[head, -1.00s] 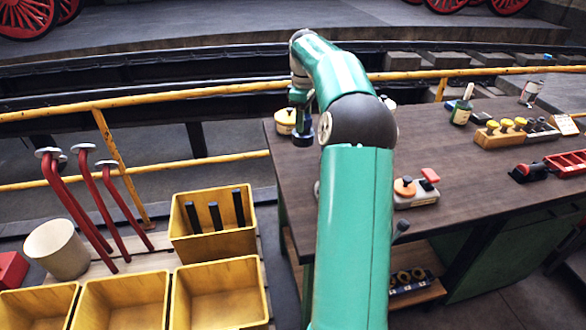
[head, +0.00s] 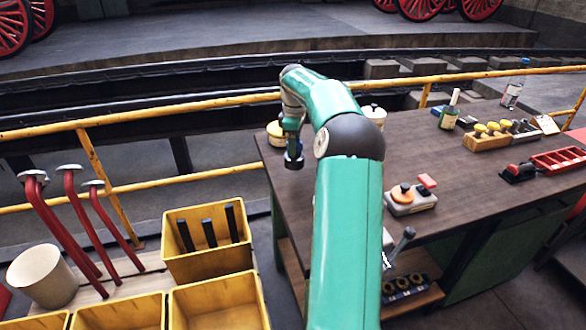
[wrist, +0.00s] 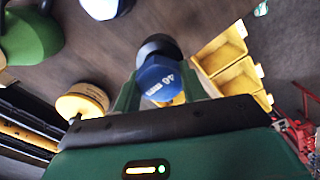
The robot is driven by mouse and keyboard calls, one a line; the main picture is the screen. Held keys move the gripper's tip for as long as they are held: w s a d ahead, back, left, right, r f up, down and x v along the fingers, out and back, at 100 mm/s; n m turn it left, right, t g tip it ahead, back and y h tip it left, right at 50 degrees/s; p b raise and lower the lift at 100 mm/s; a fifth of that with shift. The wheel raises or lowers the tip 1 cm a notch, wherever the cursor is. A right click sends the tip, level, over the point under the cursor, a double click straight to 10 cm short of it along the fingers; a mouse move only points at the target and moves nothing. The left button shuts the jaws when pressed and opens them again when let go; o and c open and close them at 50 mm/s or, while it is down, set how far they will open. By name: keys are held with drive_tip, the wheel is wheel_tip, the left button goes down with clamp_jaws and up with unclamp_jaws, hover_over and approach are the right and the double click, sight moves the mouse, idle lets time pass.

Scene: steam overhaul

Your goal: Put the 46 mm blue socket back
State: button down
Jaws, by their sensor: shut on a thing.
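My gripper (head: 292,148) is shut on a blue socket (head: 293,161), held over the left end of the workbench (head: 345,190). In the wrist view the blue socket (wrist: 163,78) sits between the two fingers, with a dark round end beyond it. White lettering on it ends in "mm"; the number looks like 40 or 46 and is hard to read. A second blue piece with a white face (wrist: 105,6) is cut off at the top of the wrist view. My arm hides part of the bench.
A cream-lidded tin (head: 276,131) stands by the bench's left edge. An orange-knobbed block (head: 409,200), a wooden block with yellow knobs (head: 490,137) and a red tray (head: 558,163) stand farther right. Yellow bins (head: 208,262) and a yellow rail (head: 150,107) lie left and behind.

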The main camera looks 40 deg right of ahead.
drive_tip(key=shift+f, duration=3.35)
drive_tip(key=shift+f, duration=0.15)
drive_tip(key=c, duration=0.8)
unclamp_jaws()
drive_tip(key=shift+s, duration=0.1)
